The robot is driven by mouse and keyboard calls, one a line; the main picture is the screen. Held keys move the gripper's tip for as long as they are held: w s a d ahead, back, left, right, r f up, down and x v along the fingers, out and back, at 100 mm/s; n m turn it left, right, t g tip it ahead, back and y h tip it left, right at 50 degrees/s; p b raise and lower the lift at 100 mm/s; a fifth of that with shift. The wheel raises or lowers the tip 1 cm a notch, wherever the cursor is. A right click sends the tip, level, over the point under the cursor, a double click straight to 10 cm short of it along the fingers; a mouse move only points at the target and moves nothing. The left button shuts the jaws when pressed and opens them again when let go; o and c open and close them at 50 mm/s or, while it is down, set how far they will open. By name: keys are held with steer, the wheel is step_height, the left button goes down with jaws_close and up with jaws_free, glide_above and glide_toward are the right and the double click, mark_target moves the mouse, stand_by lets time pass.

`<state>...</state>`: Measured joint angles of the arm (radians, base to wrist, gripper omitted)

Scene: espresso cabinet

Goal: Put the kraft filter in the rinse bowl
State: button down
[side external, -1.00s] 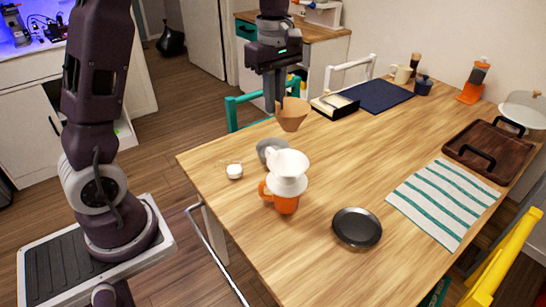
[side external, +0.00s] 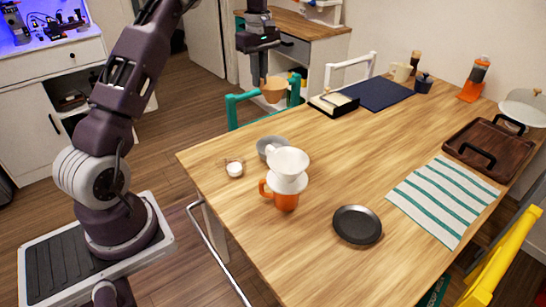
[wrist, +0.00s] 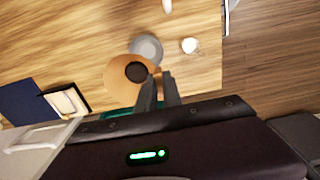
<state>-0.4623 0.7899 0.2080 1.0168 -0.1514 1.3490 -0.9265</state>
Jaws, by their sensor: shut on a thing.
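My gripper (side external: 263,82) is shut on the kraft filter (side external: 274,91), a tan cone, and holds it in the air beyond the table's far left edge in the side view. In the wrist view the kraft filter (wrist: 124,80) sits at the fingertips of my gripper (wrist: 158,82), wide opening towards the camera. The rinse bowl (side external: 270,143) is a grey bowl on the table, partly hidden behind the white dripper in the side view. It also shows in the wrist view (wrist: 150,44), just past the filter and partly covered by it.
A white dripper (side external: 289,161) sits on an orange mug (side external: 286,198) right beside the bowl. A small white-topped jar (side external: 235,170) stands left of it. A black plate (side external: 357,226), a striped cloth (side external: 443,203) and a wooden tray (side external: 494,150) lie further right. Teal (side external: 232,103) and white chairs stand behind.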

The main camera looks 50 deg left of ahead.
step_height(320, 180, down, 22)
steer(key=shift+r, duration=0.2)
steer(key=c, duration=1.6)
jaws_free()
steer(key=shift+f, duration=0.1)
steer(key=shift+o, duration=0.5)
